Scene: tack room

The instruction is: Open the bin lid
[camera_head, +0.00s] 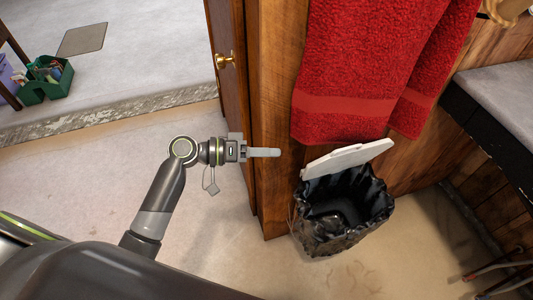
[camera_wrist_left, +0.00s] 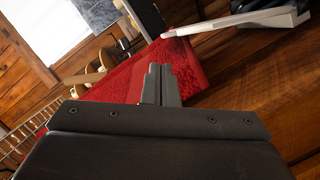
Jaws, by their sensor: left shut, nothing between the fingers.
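The bin (camera_head: 340,213) stands on the floor right of the wooden post, lined with a black bag. Its white lid (camera_head: 346,158) is raised and tilted above the back of the opening, so the inside shows. A white panel that looks like the lid (camera_wrist_left: 245,20) also shows at the top of the left wrist view. My left gripper (camera_head: 278,152) is shut and empty, to the left of the lid and apart from it, in front of the post. Its closed fingers also show in the left wrist view (camera_wrist_left: 160,84). My right gripper is not in view.
A red towel (camera_head: 365,70) hangs just above the lid. A wooden door with a brass knob (camera_head: 225,61) is left of the post. A grey-topped bench (camera_head: 505,95) is at the right. A green caddy (camera_head: 47,80) sits far left.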

